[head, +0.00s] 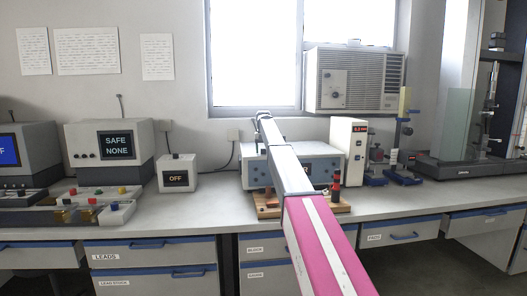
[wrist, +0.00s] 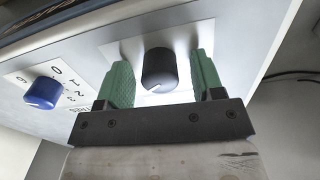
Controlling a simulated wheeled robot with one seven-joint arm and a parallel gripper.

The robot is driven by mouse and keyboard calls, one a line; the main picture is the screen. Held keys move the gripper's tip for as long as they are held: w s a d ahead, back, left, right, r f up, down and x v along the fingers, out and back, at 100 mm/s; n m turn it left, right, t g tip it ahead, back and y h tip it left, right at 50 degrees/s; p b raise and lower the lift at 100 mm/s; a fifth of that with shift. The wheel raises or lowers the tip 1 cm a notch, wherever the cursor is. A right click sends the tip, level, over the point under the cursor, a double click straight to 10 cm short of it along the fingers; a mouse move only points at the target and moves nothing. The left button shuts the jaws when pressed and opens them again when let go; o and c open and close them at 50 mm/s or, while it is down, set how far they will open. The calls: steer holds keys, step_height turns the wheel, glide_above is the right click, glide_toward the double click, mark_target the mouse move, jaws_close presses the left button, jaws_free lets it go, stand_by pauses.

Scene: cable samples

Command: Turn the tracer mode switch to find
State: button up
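In the wrist view a black round knob (wrist: 159,70) with a pale pointer line sits on a light panel (wrist: 222,30). My gripper (wrist: 160,78) is open, with one green finger on each side of the knob. Small gaps show between the knob and the fingers. A blue knob (wrist: 43,92) with a printed number scale is to the left on the same panel. The knob's own label is hidden or unreadable, so I cannot confirm it is the tracer mode switch. In the head view my arm hides the gripper and the knob.
A wide bench instrument (head: 325,164) stands behind my arm. A small box reading OFF (head: 178,174) and a unit reading SAFE NONE (head: 117,146) stand left. A white unit with a red display (head: 350,150) stands right.

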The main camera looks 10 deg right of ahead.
step_height(320, 180, up, 10)
steer(key=shift+w+f, duration=0.1)
steer(key=shift+f, duration=0.05)
steer(key=shift+r, duration=0.55)
